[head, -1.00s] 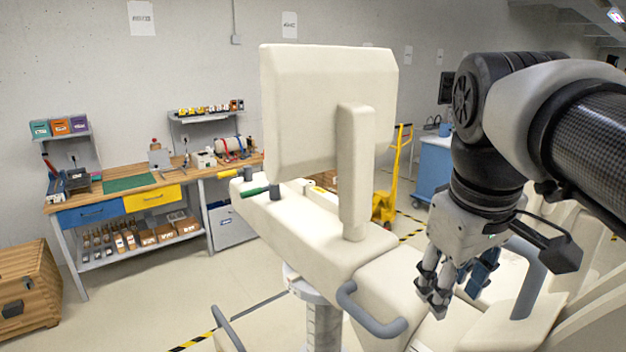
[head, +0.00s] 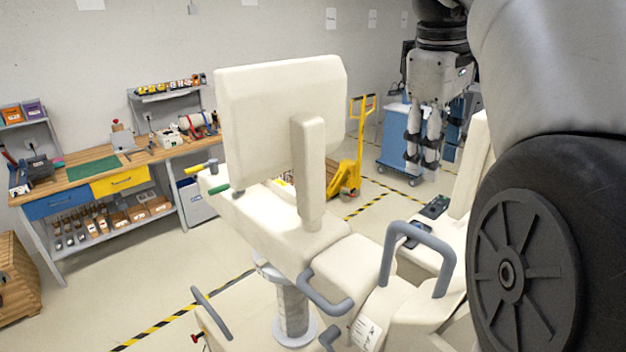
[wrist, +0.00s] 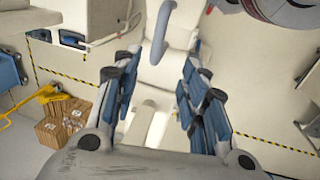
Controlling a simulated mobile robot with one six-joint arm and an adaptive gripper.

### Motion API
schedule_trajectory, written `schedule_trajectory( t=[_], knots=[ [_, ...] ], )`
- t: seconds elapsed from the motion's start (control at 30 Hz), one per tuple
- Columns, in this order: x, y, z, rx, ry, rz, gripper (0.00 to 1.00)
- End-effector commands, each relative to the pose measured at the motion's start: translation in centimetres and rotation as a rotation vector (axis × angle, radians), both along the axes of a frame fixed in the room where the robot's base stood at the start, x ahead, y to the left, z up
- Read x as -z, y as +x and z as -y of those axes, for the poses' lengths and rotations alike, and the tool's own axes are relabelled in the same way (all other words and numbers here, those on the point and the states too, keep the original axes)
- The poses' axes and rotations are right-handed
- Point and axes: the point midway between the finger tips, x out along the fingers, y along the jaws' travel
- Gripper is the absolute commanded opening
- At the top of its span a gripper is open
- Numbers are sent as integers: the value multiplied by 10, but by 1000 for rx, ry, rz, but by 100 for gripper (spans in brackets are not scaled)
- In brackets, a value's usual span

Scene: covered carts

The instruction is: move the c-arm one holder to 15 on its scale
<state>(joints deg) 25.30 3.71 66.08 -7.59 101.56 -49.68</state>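The cream machine, apparently the c-arm unit (head: 262,232), stands in the middle of the head view. It has a large flat panel (head: 265,110), an upright post, grey loop handles (head: 420,240) and a grey column (head: 291,310). Small yellow and green handles sit at its left end. I cannot tell which part is the holder, and no scale is readable. My gripper (head: 424,150) points down, at the upper right beyond the panel. Its fingers are apart and empty in the wrist view (wrist: 160,85). There, a grey curved bar (wrist: 158,35) and cream parts appear beyond the fingers.
A workbench (head: 110,185) with drawers and tools stands at the left wall, and a wooden crate (head: 18,282) at the left edge. A yellow pallet truck (head: 350,170) and blue cart (head: 394,140) are behind. Striped floor tape crosses open floor.

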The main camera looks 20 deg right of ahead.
Motion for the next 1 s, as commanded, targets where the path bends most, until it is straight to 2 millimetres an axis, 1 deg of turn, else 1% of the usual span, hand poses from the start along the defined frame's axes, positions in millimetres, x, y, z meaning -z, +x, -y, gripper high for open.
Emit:
schedule_trajectory(
  t=[0.03,0.1,0.27,0.67,1.0],
  knots=[
    [-3,0,2,0,0,-3,40],
    [-4,0,3,-2,-1,-5,40],
    [6,1,4,-3,0,-6,40],
    [53,4,12,-2,1,-6,40],
    [98,7,21,-2,1,-8,40]
  ],
)
